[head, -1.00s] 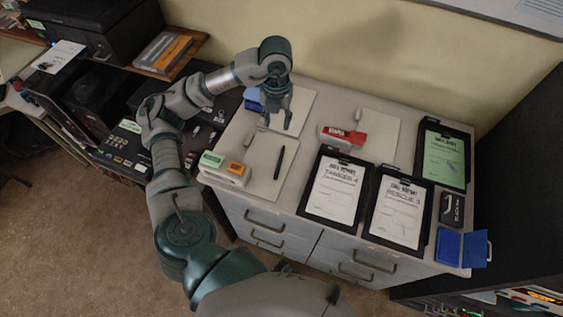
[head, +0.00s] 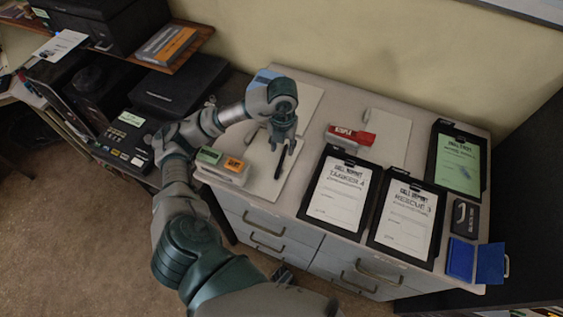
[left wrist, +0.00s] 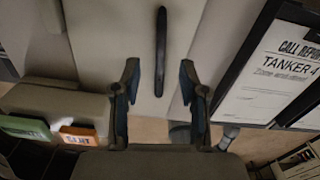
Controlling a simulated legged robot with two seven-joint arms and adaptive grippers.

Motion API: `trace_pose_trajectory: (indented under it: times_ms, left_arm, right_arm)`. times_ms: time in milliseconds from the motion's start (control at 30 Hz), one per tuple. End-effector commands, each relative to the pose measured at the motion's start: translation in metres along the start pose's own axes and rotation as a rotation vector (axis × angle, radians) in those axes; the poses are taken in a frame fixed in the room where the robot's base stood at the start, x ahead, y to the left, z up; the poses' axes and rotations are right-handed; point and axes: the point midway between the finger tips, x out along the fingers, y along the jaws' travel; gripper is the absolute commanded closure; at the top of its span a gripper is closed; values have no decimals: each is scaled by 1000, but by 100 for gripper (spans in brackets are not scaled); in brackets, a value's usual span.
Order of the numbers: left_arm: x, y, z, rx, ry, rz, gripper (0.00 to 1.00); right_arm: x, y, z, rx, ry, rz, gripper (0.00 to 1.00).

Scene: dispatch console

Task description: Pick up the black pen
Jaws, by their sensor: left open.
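The black pen (head: 280,161) lies on a pale sheet or pad (head: 262,180) on the cabinet top. In the left wrist view the pen (left wrist: 160,52) lies lengthwise, in line with the gap between my open fingers. My left gripper (head: 284,138) is open and empty, with its fingers over the far end of the pen in the head view. Its fingers also show in the left wrist view (left wrist: 158,88), one on each side of the pen's line. The gripper hides part of the pen in the head view.
Stamp boxes with green and orange labels (head: 222,169) stand left of the pen. A red-and-white stapler box (head: 350,136) lies to the right. Clipboards (head: 333,199) cover the right front. The wall (head: 400,60) rises behind the cabinet.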

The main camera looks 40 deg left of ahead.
Motion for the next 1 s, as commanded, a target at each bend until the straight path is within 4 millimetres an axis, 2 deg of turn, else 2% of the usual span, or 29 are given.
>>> trace_pose_trajectory:
  times_ms: [33,200,500,533,600,700,1000]
  left_arm:
    - [12,-1,-2,1,6,2,57]
    - [37,1,0,-1,6,0,57]
    - [42,1,0,0,3,-2,57]
    - [42,1,0,0,3,-2,62]
    - [42,0,0,0,3,-1,80]
    - [41,-1,-1,0,2,-1,100]
    - [41,0,0,0,2,-1,100]
  right_arm:
    - [-2,0,-2,0,3,1,60]
    - [-9,-1,-7,1,5,5,60]
    - [-11,-1,-8,1,3,5,60]
    - [-11,-1,-8,1,3,5,60]
    - [-11,-2,-8,1,3,4,60]
    - [-11,-2,-9,1,4,4,60]
    - [-11,-2,-9,1,5,4,60]
